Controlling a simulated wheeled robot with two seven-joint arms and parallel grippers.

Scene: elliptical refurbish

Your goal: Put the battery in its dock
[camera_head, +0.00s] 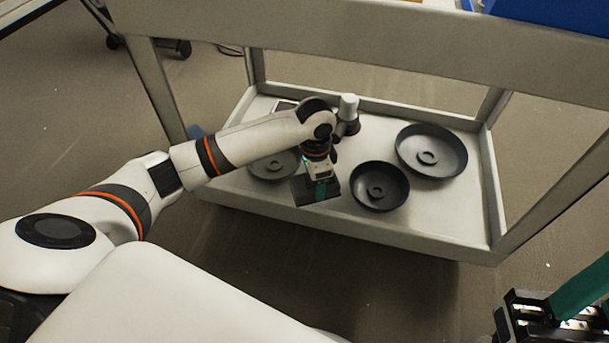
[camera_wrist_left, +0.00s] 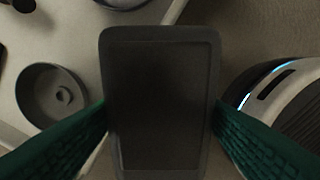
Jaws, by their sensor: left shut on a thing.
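My left gripper (camera_head: 320,186) is shut on the battery (camera_wrist_left: 160,95), a dark rectangular block with rounded corners. In the left wrist view its broad face is toward the camera, with a green finger of the left gripper (camera_wrist_left: 160,125) on each side. In the head view the battery (camera_head: 302,193) shows under the wrist, over the front part of the cart's tray and seemingly above it. The arm hides part of it. I cannot pick out the dock with certainty in either view. My right gripper (camera_head: 565,312) shows only partly at the bottom right, over the floor.
The metal cart's tray (camera_head: 440,222) holds several round dark dishes, including one on the right (camera_head: 432,152) and one in the middle (camera_head: 380,186). Cart posts and an upper rail (camera_head: 370,30) frame the tray.

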